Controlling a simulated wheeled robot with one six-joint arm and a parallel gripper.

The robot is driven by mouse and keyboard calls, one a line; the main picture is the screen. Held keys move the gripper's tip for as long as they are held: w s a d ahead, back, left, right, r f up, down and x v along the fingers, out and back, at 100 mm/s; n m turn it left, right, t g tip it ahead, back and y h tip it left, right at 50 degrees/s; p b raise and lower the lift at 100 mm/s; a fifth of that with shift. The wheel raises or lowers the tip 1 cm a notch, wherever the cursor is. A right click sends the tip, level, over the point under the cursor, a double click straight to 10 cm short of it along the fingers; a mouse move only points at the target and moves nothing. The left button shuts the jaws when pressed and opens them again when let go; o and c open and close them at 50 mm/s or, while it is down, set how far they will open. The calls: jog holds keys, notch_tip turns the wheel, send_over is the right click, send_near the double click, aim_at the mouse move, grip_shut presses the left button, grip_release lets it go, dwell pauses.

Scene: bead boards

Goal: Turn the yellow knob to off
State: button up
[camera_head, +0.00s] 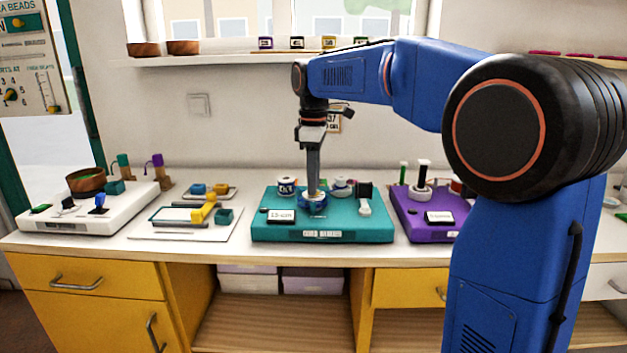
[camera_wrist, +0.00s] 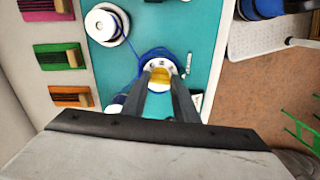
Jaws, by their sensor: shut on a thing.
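The yellow knob (camera_wrist: 160,77) shows between my fingertips in the wrist view, in a white dial with dark marks and a blue surround. The dial sits on the teal board (camera_head: 375,230), which also fills the middle of the wrist view (camera_wrist: 125,70). My gripper (camera_head: 313,194) points straight down onto this dial in the head view. Its fingers (camera_wrist: 160,72) are shut on the knob. I cannot read which mark the knob points to.
A white spool (camera_wrist: 104,24) stands on the teal board near the dial. A black block (camera_head: 364,189) and a white lever (camera_head: 364,208) are to the right. A purple board (camera_head: 410,228) stands close on the right, and a white board (camera_head: 75,222) is at far left.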

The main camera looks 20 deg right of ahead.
jog(key=shift+n, duration=0.6)
jog(key=o, duration=1.1)
jog(key=shift+c, duration=0.2)
jog(key=shift+r, duration=0.1)
notch_tip(320, 180, up, 17)
jog(key=shift+r, duration=0.15)
